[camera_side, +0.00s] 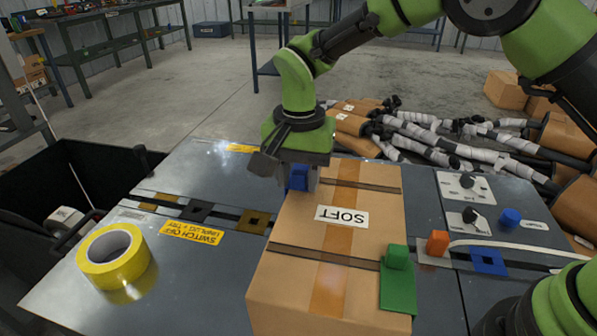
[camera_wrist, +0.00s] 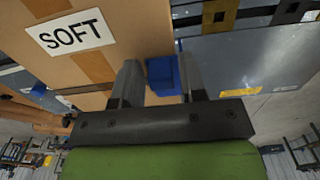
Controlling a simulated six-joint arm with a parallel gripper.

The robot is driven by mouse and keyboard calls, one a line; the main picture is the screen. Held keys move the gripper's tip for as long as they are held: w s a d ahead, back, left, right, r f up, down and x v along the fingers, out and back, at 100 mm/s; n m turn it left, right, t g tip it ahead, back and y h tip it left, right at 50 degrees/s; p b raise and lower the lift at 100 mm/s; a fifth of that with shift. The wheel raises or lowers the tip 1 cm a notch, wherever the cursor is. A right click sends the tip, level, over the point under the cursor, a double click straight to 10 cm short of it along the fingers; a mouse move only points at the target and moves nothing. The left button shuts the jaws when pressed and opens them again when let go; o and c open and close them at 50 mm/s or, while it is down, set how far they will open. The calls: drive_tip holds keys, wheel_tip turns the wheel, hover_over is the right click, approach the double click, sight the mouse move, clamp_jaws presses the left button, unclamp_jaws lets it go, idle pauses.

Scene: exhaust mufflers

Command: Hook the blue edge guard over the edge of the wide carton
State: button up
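The wide carton (camera_side: 290,287) is a brown box with a SOFT label and tape, standing on the grey bench. It also shows at the upper left of the wrist view (camera_wrist: 135,20). My gripper (camera_side: 290,180) points down at the carton's far left edge. The blue edge guard (camera_side: 297,178) is between its fingers. In the wrist view the guard (camera_wrist: 163,75) fills the gap between the two fingertips, beside the carton's edge. The fingers hide part of it, and I cannot tell whether it touches the carton.
A green guard (camera_side: 398,285) sits over the carton's right edge. An orange piece (camera_side: 438,243), a blue knob (camera_side: 510,217) and a control panel (camera_side: 470,200) are to the right. A yellow tape roll (camera_side: 113,257) lies at the left. Wrapped mufflers (camera_side: 430,140) lie behind the bench.

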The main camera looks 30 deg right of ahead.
drive_tip(key=shift+o, duration=1.2)
wheel_tip(320, 180, up, 10)
drive_tip(key=shift+f, duration=0.1)
drive_tip(key=s+d+r+n+t+y, duration=0.2)
drive_tip(key=s+d+r+n+t, duration=0.1)
drive_tip(key=s+d+r, duration=0.6)
drive_tip(key=s+d+n+t, duration=0.1)
drive_tip(key=s+t, duration=0.1)
drive_tip(key=s, duration=0.4)
drive_tip(key=s+d+f+n+t, duration=0.1)
drive_tip(key=s+d+t, duration=0.1)
drive_tip(key=s, duration=0.5)
drive_tip(key=shift+s+d, duration=0.25)
drive_tip(key=shift+s, duration=0.05)
